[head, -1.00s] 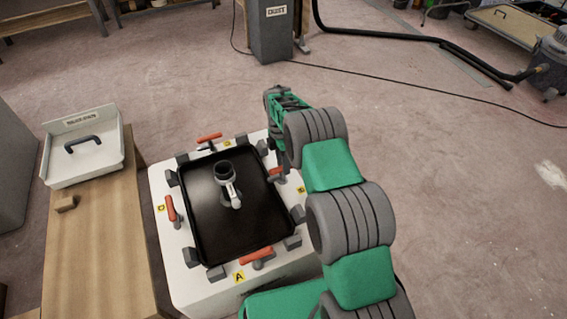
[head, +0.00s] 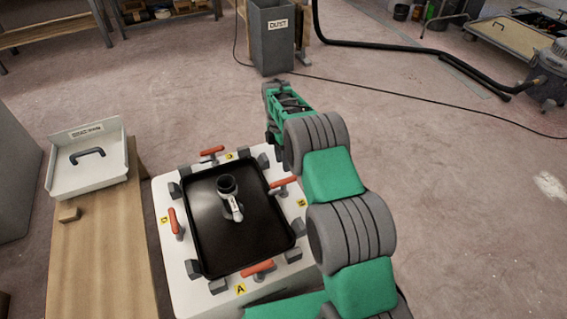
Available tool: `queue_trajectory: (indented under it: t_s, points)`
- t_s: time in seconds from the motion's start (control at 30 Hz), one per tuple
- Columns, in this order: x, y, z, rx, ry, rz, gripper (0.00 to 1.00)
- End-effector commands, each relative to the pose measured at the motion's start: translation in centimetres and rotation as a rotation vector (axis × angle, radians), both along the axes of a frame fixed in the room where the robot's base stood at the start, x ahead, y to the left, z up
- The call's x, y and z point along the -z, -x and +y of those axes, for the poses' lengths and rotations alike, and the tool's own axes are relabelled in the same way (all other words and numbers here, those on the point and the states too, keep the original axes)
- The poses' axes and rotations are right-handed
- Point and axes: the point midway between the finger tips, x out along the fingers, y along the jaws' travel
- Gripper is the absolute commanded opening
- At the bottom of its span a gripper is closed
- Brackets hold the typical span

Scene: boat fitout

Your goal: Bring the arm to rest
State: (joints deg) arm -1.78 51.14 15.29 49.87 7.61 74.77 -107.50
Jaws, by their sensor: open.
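My gripper (head: 273,136) is at the end of my green and grey arm, raised beyond the upper right corner of the white fixture block. It points downward and holds nothing that I can see; its fingertips are small and partly hidden by the arm. The black tray-like panel (head: 203,237) lies on the white block (head: 181,288), with a grey pipe fitting (head: 229,193) standing in its middle. Red-handled clamps sit around it, including one at the near side (head: 257,268) and one on the left (head: 174,221). My gripper is apart from all of them.
A wooden bench (head: 90,250) stands at left with a white tray (head: 105,178) and a small wooden block (head: 69,215). A grey dust bin (head: 272,45) stands at the back. A black hose (head: 410,40) and a thin cable cross the floor.

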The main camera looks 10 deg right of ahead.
Motion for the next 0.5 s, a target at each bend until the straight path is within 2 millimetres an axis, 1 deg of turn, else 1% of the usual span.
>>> queue_trajectory:
  t_s: [0.2,0.27,0.33,0.37,0.47,0.5]
  points:
    - [0.0,0.0,0.0,0.0,0.0,0.0,0.43]
    - [-0.6,0.0,0.0,0.008,0.002,-0.004,0.43]
    - [-2.9,0.1,0.0,0.043,0.008,-0.019,0.43]
    - [-4.4,0.2,0.0,0.069,0.012,-0.029,0.43]
    - [-11.1,1.3,-0.1,0.201,0.032,-0.073,0.43]
    - [-14.2,2.0,-0.1,0.27,0.04,-0.095,0.43]
